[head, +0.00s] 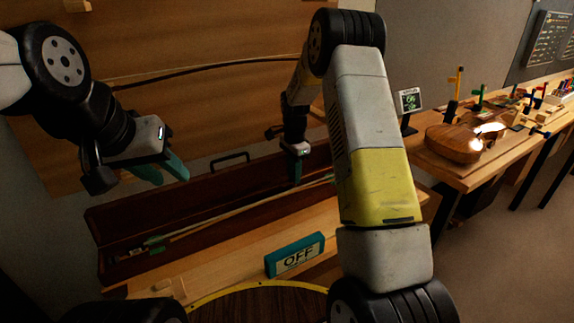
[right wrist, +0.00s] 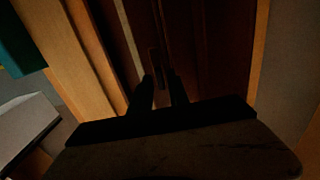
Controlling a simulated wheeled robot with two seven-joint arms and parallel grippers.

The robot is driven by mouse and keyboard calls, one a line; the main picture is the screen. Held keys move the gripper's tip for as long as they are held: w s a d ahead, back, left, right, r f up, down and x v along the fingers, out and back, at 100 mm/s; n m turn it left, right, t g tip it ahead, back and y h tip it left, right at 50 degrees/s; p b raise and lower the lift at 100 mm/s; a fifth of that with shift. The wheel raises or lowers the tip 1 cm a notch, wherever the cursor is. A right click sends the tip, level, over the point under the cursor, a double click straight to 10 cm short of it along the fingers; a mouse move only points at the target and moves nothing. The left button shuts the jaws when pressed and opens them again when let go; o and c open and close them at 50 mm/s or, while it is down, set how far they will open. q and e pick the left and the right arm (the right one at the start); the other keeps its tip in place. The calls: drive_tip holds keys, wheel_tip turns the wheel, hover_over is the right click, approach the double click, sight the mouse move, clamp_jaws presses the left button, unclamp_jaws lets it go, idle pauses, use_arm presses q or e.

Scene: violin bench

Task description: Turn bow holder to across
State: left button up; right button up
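A long dark-red case (head: 112,215) lies open on the bench, with a bow (head: 215,217) along its inside. In the right wrist view a small dark bar, seemingly the bow holder (right wrist: 157,62), runs roughly along the case's length. My right gripper (head: 294,180) points down over the right half of the case. In its wrist view the fingers (right wrist: 162,88) stand apart with the bar between or just beyond the tips; contact cannot be told. In the head view the holder is not clearly visible. My left gripper (head: 163,173) is open and empty above the case's left part.
The case's handle (head: 230,158) shows at the back. A side bench at right holds a violin body (head: 455,143), clamps and a small display (head: 410,101).

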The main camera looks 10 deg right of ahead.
clamp_jaws()
drive_tip(key=shift+n, duration=0.3)
drive_tip(key=n, duration=0.3)
drive_tip(key=shift+n, duration=0.4)
drive_tip(key=n, duration=0.4)
drive_tip(key=shift+d, duration=0.1)
drive_tip(key=n, duration=0.5)
drive_tip(key=shift+s, duration=0.1)
drive_tip(key=shift+d+r+n, duration=0.1)
drive_tip(key=shift+d+n, duration=0.05)
drive_tip(key=shift+n, duration=2.15)
drive_tip(key=shift+o, duration=1.8)
unclamp_jaws()
